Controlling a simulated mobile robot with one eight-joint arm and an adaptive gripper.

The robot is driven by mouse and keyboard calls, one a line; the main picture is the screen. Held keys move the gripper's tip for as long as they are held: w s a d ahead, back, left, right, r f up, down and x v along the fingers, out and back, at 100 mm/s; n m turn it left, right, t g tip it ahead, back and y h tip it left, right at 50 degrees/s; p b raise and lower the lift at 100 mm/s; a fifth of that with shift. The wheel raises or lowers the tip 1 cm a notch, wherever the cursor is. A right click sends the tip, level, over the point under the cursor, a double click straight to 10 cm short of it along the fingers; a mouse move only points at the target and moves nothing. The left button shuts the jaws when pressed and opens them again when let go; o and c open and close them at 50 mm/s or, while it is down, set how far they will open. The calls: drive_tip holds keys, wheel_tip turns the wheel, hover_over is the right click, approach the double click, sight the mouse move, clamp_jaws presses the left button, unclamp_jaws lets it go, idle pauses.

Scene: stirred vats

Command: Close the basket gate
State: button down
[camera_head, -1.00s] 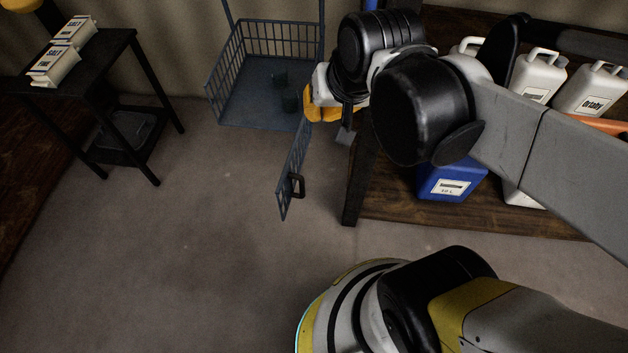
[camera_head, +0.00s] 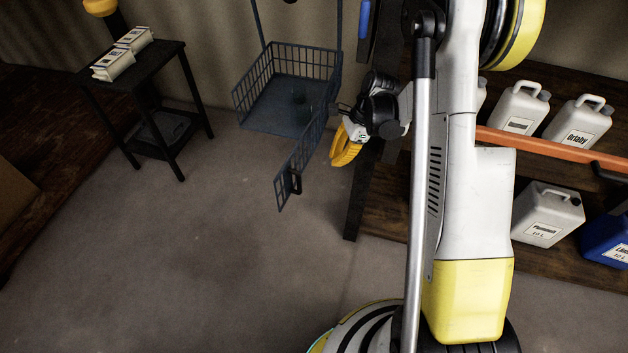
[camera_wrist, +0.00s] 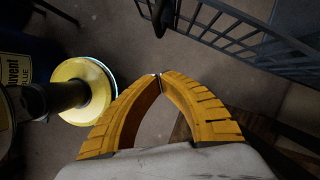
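The blue wire basket (camera_head: 262,122) hangs near the back wall, with a few small dark things inside. Its gate (camera_head: 301,160) stands swung open, jutting toward the camera from the basket's front right. A dark handle (camera_head: 295,183) sits near the gate's free end. My gripper (camera_head: 340,158), with yellow fingers, is just right of the gate, seemingly apart from it. In the wrist view, the fingers (camera_wrist: 159,79) meet at their tips with nothing between them.
A wooden shelf (camera_head: 385,222) with several jugs stands close on the right, its dark post near my gripper. A black side table (camera_head: 170,68) with salt packs is at left. A drum (camera_wrist: 20,70) shows at left in the wrist view. Open floor (camera_head: 200,260) lies left of the gate.

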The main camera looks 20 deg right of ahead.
drive_tip(key=w+a+f+b, duration=0.1)
drive_tip(key=a+f+b, duration=0.5)
drive_tip(key=f, duration=0.3)
drive_tip(key=shift+a+f, duration=0.15)
drive_tip(key=shift+a, duration=0.65)
drive_tip(key=shift+w+a, duration=0.1)
drive_tip(key=shift+w, duration=0.05)
